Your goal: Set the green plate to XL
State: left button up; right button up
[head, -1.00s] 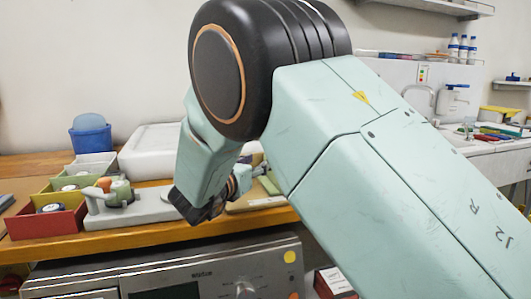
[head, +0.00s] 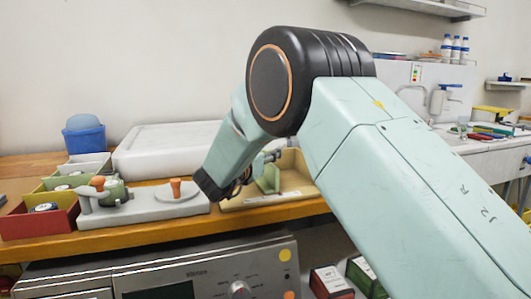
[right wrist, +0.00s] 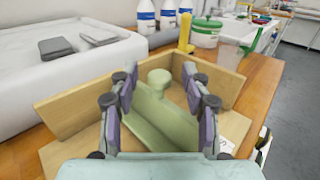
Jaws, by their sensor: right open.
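In the right wrist view the plate (right wrist: 178,120) has a round pale green knob (right wrist: 159,79) on top. My right gripper (right wrist: 160,74) is open, its fingers on either side of the plate and knob, with no visible grip. In the head view the right gripper (head: 271,156) is partly hidden by my arm, over the tray. A white label strip (head: 272,198) lies along the tray's front; I cannot read its marks. My left gripper is not in view.
Left of the tray is a grey fixture (head: 150,205) with orange knobs. Red (head: 38,222) and other small bins stand at the far left. A large white box (head: 165,150) stands behind.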

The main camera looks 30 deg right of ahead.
jog(key=shift+w, duration=0.1)
jog(key=shift+c, duration=0.5)
jog(key=shift+a+r, duration=0.1)
jog(key=c, duration=0.5)
grip_shut()
